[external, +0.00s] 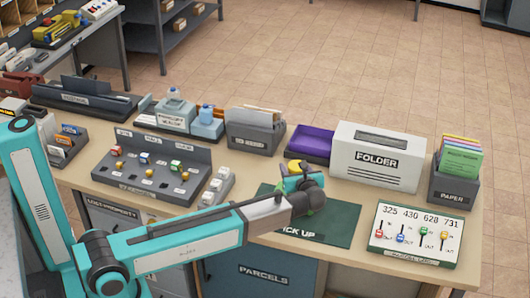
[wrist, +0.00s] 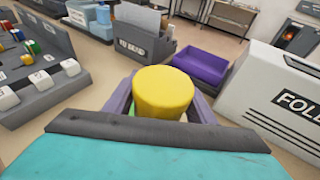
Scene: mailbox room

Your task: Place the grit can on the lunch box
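A yellow round-topped can (wrist: 163,92), which I take as the grit can, sits between the two fingers of my gripper (wrist: 160,104) in the wrist view. The fingers press along both its sides. In the external view my gripper (external: 300,182) is over the dark green PICK UP mat (external: 335,222), and a bit of the yellow can (external: 294,165) shows beyond it. The can's lower part is hidden. No lunch box is labelled; a purple open-topped box (external: 309,143) stands behind the mat and may be it. It also shows in the wrist view (wrist: 203,68).
A white FOLDER box (external: 378,157) stands right of the purple box, and a grey letter holder (external: 254,130) left of it. A grey sorting rack (external: 150,170) lies left of the mat. A numbered board (external: 417,234) lies right. The mat's right part is clear.

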